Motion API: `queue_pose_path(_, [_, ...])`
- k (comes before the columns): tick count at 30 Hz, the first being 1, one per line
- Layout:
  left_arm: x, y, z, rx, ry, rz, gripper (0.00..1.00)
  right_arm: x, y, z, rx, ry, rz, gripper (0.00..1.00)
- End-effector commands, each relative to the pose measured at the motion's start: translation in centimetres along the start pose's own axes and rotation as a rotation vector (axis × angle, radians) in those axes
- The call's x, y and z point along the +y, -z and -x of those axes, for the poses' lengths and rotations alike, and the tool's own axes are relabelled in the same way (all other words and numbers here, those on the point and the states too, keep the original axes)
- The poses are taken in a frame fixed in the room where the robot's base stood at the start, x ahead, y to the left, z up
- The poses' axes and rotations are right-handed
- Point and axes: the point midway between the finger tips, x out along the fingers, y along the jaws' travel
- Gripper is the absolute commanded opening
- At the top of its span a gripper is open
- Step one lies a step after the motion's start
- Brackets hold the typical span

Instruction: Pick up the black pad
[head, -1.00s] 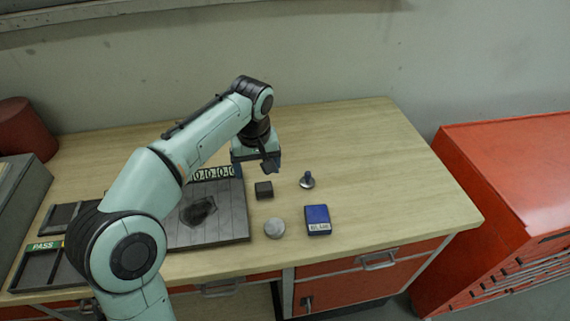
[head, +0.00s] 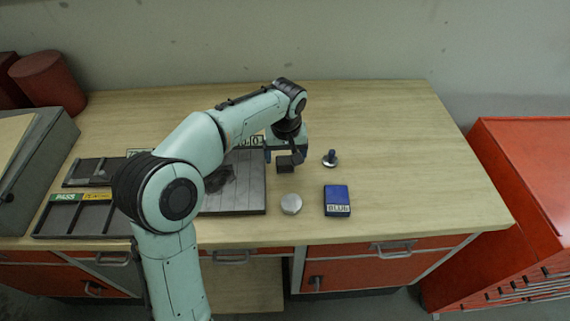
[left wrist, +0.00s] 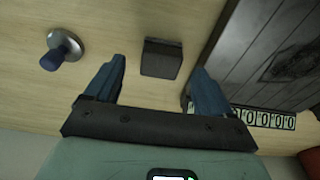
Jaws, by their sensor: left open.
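The black pad (head: 285,168) is a small dark block lying on the wooden table, just right of the grey slatted board. In the left wrist view the black pad (left wrist: 161,58) shows ahead of and between the two blue fingertips, with bare wood around it. My left gripper (head: 283,157) is open and empty, above the pad and partly covering it in the head view. Its fingers also show in the left wrist view (left wrist: 158,72), one to each side of the pad. I cannot tell the exact height over the pad. My right gripper is not in view.
A stamp-like knob (head: 330,158) stands right of the pad. A round silver disc (head: 291,204) and a blue box (head: 337,200) lie nearer the front edge. The grey board (head: 246,190) is close on the left. The table's right side is clear.

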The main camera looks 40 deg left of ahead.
Motion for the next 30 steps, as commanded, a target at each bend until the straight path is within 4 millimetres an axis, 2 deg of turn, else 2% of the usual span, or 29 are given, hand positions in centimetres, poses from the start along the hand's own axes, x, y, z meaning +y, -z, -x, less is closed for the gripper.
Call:
queue_pose_path(3, [-0.2, 0.0, -2.1, -0.004, 0.004, 0.0, 0.83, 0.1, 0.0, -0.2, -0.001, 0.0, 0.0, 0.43])
queue_pose_path(6, [-0.1, 0.0, -3.0, -0.002, 0.002, 0.0, 0.83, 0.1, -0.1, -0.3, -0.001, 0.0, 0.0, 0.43])
queue_pose_path(14, [-0.1, 0.1, -3.4, 0.0, 0.001, 0.0, 0.83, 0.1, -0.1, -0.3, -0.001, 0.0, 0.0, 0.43])
queue_pose_path(15, [-0.1, 0.1, -3.4, 0.0, 0.001, 0.0, 0.76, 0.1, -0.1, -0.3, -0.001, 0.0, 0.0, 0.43])
queue_pose_path(20, [-0.1, 0.1, -3.3, 0.0, 0.001, 0.0, 0.25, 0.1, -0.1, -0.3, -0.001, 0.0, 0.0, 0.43])
queue_pose_path(30, [-0.1, 0.1, -3.1, 0.001, 0.0, 0.0, 0.25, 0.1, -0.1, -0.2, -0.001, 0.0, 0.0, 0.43])
